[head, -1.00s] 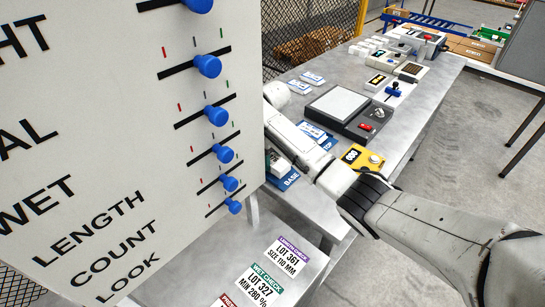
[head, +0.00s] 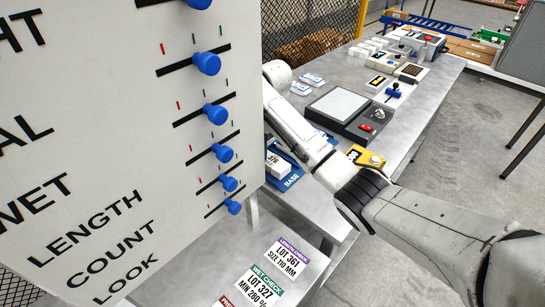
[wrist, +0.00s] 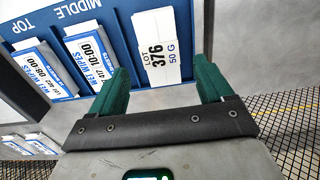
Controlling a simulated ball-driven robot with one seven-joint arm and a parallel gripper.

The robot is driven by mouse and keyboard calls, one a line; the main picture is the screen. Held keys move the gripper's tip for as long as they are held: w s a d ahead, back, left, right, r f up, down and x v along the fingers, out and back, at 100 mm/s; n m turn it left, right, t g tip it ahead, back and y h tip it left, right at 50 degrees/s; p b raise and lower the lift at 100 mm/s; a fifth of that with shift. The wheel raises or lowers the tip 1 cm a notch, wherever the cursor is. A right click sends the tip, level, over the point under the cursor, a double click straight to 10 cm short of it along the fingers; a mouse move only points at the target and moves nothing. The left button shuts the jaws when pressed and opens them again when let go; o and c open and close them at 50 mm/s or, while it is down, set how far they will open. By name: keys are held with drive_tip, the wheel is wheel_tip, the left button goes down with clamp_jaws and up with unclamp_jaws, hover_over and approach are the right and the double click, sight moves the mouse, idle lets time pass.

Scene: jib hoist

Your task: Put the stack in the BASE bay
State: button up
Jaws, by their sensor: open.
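The white stack (wrist: 158,48), labelled LOT 376 50 G, sits in the blue rack (wrist: 95,38) in the wrist view, at the right of the TOP and MIDDLE markings. In the head view the stack (head: 277,161) sits just behind the blue BASE label (head: 291,180); the wrist view does not show that label. My gripper (wrist: 163,78) is open, with one green finger on each side of the stack's near end. A gap shows at the right finger; contact at the left one is unclear. My arm hides the gripper in the head view.
Wet wipes packs (wrist: 92,58) lie left of the stack in the wrist view. A yellow device (head: 366,157) and a grey-topped unit (head: 338,104) stand on the bench behind my arm. A large panel with blue knobs (head: 216,115) stands close on the left.

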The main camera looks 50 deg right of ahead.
sight(273, 161)
wheel_tip(273, 161, up, 7)
drive_tip(key=p, duration=0.3)
drive_tip(key=shift+f+p, duration=0.2)
drive_tip(key=shift+p, duration=0.2)
drive_tip(key=shift+s+f, duration=0.1)
